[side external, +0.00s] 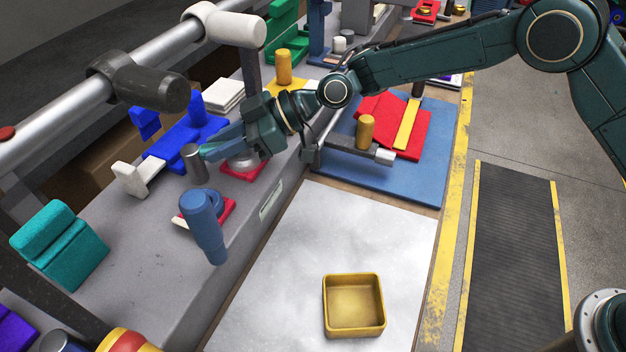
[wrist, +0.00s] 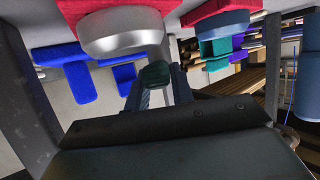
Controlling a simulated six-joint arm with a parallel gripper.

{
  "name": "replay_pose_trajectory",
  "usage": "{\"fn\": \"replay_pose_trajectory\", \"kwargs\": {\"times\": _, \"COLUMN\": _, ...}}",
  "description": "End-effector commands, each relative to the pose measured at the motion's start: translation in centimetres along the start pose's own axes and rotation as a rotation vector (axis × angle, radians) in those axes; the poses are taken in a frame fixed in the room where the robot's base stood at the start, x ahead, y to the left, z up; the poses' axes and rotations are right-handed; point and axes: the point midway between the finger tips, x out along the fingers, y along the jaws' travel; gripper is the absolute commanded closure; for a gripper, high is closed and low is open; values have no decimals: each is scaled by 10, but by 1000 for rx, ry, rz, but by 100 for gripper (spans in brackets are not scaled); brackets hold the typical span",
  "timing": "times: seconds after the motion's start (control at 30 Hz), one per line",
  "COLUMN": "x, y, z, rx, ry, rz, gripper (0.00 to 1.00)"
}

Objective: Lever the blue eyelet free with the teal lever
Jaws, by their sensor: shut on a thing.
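My gripper (side external: 207,148) is above the grey bench ledge, pointing left, with its fingers closed around a small dark teal piece (wrist: 155,75), which looks like the teal lever. Its teal end (side external: 206,152) shows at the fingertips in the side view, beside a grey cylinder (side external: 193,164). A blue rounded piece (side external: 205,222), possibly the blue eyelet, is on a red pad at the ledge's front edge, below and apart from the gripper. It also shows in the wrist view (wrist: 220,22). Whether it has a hole is not clear.
A silver disc on a red pad (wrist: 120,35) is close to my fingers. Bright blue blocks (side external: 185,140) and a cream block (side external: 138,178) lie behind. A yellow tray (side external: 354,325) sits on the clear pale sheet (side external: 300,270).

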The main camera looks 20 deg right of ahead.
Motion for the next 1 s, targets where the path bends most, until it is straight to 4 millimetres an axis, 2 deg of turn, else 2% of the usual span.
{"fn": "replay_pose_trajectory", "kwargs": {"times": 0.37, "x": 0, "y": -8, "z": 0, "rx": 40, "ry": -1, "rz": 92, "gripper": 100}}
{"fn": "replay_pose_trajectory", "kwargs": {"times": 1.0, "x": 6, "y": -26, "z": -2, "rx": 171, "ry": -1, "rz": 414, "gripper": 100}}
